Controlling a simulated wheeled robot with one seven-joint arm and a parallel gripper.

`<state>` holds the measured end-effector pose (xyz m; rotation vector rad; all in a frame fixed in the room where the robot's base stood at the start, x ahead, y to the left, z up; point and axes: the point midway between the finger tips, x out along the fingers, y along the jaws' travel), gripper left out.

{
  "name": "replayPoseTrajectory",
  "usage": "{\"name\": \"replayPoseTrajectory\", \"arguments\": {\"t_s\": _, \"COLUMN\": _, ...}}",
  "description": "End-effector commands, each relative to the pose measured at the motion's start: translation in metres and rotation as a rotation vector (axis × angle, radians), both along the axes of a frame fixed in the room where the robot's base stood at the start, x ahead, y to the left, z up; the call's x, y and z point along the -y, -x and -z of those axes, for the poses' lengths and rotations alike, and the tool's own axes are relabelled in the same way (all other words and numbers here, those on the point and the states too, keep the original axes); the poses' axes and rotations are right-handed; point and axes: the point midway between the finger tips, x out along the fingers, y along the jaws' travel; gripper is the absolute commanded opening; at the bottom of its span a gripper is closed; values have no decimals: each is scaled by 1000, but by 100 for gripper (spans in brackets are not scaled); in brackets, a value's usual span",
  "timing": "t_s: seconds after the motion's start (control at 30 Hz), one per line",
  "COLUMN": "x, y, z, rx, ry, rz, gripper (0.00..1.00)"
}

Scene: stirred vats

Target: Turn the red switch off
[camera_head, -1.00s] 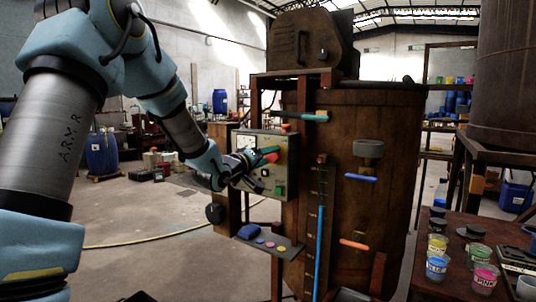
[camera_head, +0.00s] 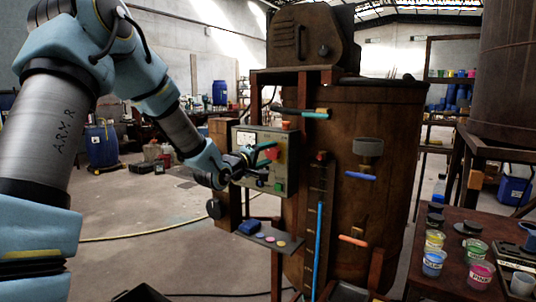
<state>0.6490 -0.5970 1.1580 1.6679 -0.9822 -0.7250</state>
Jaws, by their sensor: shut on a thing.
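The grey control panel (camera_head: 288,160) stands in front of the large brown vat, left of its middle. The red switch (camera_head: 272,154) shows as a small red part on the panel's face. My gripper (camera_head: 266,157) reaches in from the left, with teal fingers above and below the red part. It is shut on the red switch. The fingers and wrist hide part of the switch, so its exact position is hard to tell. A green button (camera_head: 278,187) sits low on the panel and a pale gauge (camera_head: 246,138) at its upper left.
A small shelf (camera_head: 268,237) with a blue block and coloured discs juts out below the panel. Blue (camera_head: 360,176) and orange (camera_head: 354,241) handles stick out from the vat. A table with paint cups (camera_head: 433,263) stands at right.

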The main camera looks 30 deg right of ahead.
Motion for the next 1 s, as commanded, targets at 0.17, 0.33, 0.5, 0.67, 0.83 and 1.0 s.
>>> {"name": "replayPoseTrajectory", "arguments": {"t_s": 0.17, "x": 0, "y": 0, "z": 1, "rx": -3, "ry": 0, "rz": -2, "gripper": 6}}
{"name": "replayPoseTrajectory", "arguments": {"t_s": 0.33, "x": 0, "y": 0, "z": 1, "rx": -3, "ry": 0, "rz": -2, "gripper": 73}}
{"name": "replayPoseTrajectory", "arguments": {"t_s": 0.5, "x": 0, "y": 0, "z": 1, "rx": -1, "ry": 0, "rz": 0, "gripper": 92}}
{"name": "replayPoseTrajectory", "arguments": {"t_s": 0.67, "x": 0, "y": 0, "z": 0, "rx": -1, "ry": 0, "rz": 0, "gripper": 92}}
{"name": "replayPoseTrajectory", "arguments": {"t_s": 0.83, "x": -5, "y": 2, "z": 1, "rx": 0, "ry": 0, "rz": -1, "gripper": 92}}
{"name": "replayPoseTrajectory", "arguments": {"t_s": 1.0, "x": -27, "y": 14, "z": 3, "rx": 0, "ry": -2, "rz": -3, "gripper": 92}}
